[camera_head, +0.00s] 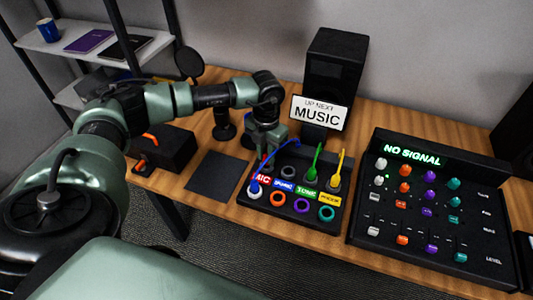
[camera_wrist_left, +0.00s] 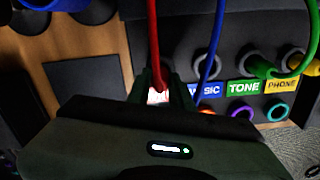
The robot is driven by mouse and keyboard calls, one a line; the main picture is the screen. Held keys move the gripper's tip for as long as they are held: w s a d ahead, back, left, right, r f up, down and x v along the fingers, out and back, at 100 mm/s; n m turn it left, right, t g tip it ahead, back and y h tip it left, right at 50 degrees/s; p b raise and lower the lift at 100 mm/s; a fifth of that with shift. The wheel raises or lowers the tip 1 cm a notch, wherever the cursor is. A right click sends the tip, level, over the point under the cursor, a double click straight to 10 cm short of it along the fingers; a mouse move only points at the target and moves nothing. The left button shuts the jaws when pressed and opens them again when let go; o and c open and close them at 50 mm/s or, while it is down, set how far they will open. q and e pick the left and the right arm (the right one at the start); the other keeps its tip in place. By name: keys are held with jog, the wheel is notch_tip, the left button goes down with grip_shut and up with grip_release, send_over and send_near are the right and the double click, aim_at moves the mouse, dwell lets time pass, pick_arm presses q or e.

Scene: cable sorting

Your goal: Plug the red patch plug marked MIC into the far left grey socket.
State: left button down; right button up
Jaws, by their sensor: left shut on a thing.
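My left gripper (camera_head: 268,150) is over the back left corner of the black patch box (camera_head: 341,218). In the left wrist view my left gripper (camera_wrist_left: 158,92) is shut on the red plug, whose red cable (camera_wrist_left: 153,40) runs up from the jaws. The plug is mostly hidden, so I cannot tell whether it is clear of the box. The red MIC label (camera_head: 263,180) shows in front of the gripper. The far left grey socket (camera_head: 255,193) is in the front row; a blue plug (camera_head: 254,186) sits in it, with a blue cable (camera_head: 279,153) arching back. My right gripper is not in view.
Orange (camera_head: 278,198), purple (camera_head: 301,206) and teal (camera_head: 326,213) sockets continue the front row, empty. Green (camera_head: 311,176) and yellow (camera_head: 336,178) plugs stand in the back row. A back-row grey ring (camera_head: 288,172) is empty. A dark mat (camera_head: 216,176) lies left; a mixer (camera_head: 430,215) stands right.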

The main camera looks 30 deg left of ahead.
pick_arm(q)
jog(key=shift+f, duration=0.25)
dwell(0.3)
jog(key=c, duration=0.7)
grip_release()
jog(key=shift+r, duration=0.1)
jog(key=shift+r+p, duration=2.25)
jog(key=shift+r, duration=1.2)
